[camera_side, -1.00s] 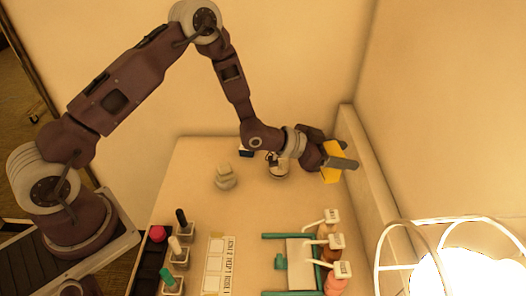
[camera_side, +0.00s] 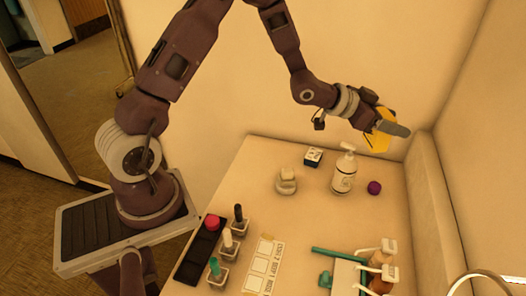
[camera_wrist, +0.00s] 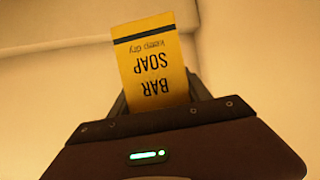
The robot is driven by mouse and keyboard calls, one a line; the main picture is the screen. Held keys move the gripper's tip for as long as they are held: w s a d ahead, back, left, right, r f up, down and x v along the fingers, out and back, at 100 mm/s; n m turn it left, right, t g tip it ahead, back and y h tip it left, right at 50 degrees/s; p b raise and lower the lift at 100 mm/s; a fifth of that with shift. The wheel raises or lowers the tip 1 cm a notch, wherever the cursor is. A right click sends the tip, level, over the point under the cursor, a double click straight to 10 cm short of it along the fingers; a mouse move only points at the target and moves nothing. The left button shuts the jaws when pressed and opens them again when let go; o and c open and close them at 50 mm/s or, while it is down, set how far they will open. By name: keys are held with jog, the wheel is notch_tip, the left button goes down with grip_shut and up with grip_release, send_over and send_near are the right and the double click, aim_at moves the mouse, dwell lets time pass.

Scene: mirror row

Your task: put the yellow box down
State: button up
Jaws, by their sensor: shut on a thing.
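The yellow box (camera_side: 379,138) is held in my gripper (camera_side: 386,128), up in the air near the back wall, at the right end of my arm. In the wrist view the yellow box (camera_wrist: 153,65) sticks out from between the fingers of my gripper (camera_wrist: 160,98). Its printing, "BAR SOAP" and "keep dry", reads upside down there, under a dark stripe. My gripper is shut on the box. The box's lower part is hidden by the gripper body in the wrist view.
Below stand a white pump bottle (camera_side: 344,172), a purple ball (camera_side: 374,188), a small dark-blue and white box (camera_side: 313,157) and a pale block (camera_side: 287,182). Bare counter lies between.

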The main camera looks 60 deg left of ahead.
jog(key=s+a+n+y, duration=0.3)
jog(key=s+a, duration=0.2)
jog(key=a, duration=0.6)
jog(key=s+a+n+y, duration=0.3)
jog(key=s+a+y, duration=0.15)
jog(key=a, duration=0.75)
jog(key=s+a+n+y, duration=0.3)
jog(key=s+a, duration=0.2)
jog(key=a, duration=0.6)
notch_tip(320, 180, down, 20)
jog(key=shift+d+f, duration=0.1)
jog(key=shift+f, duration=0.1)
jog(key=o, duration=1.4)
